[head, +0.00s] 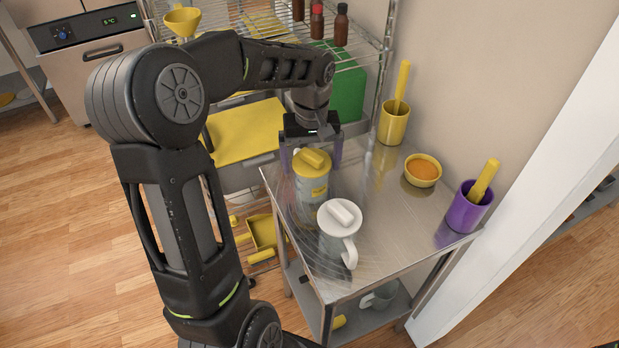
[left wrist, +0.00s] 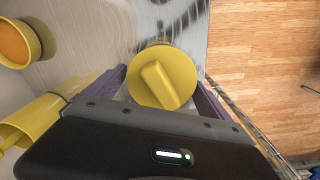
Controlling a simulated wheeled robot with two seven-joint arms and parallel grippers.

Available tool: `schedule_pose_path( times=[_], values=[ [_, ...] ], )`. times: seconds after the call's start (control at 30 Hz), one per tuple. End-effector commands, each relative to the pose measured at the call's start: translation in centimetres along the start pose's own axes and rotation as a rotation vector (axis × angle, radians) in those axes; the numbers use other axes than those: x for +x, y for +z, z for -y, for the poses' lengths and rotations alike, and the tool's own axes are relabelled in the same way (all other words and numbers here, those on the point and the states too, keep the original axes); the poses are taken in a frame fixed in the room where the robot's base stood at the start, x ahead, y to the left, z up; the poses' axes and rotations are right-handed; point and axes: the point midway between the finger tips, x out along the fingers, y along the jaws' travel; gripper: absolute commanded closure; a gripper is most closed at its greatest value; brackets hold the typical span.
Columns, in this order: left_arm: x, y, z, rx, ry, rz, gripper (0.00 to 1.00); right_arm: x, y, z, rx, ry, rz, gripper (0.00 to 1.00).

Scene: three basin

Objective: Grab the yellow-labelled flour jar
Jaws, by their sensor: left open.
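The yellow-labelled flour jar (head: 313,190) stands upright on the steel table (head: 400,228). It has a yellow lid with a raised grip and a greyish body. Its lid also shows in the left wrist view (left wrist: 163,78), framed by the fingers. My left gripper (head: 311,157) is open, just behind the jar at about lid height, one finger to each side. I cannot tell how deep the jar sits between the fingers, and no grip shows. My right gripper is not in view.
A white-lidded jar (head: 342,243) with a handle stands close in front of the flour jar. A yellow pot (head: 392,126), a yellow bowl of orange contents (head: 422,171) and a purple pot (head: 466,213) line the wall side. A wire rack (head: 375,45) stands behind.

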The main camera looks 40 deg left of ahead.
Motion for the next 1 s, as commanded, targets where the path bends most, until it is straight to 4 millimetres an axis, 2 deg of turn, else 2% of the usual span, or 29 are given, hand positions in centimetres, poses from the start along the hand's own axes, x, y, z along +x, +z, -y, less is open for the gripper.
schedule_pose_path(
  times=[0.1, 0.2, 0.8, 1.0],
  values=[
    [1.7, 0.1, 0.0, 0.000, -0.001, 0.004, 0.07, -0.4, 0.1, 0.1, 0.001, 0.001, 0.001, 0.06],
    [2.6, 0.1, 0.0, 0.000, 0.000, 0.002, 0.07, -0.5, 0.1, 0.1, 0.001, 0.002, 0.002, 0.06],
    [2.8, 0.0, 0.0, 0.000, 0.001, 0.000, 0.07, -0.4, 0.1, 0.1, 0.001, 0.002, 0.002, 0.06],
    [2.8, 0.0, 0.0, 0.000, 0.001, 0.000, 0.22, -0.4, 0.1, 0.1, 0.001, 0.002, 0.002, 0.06]
  ],
)
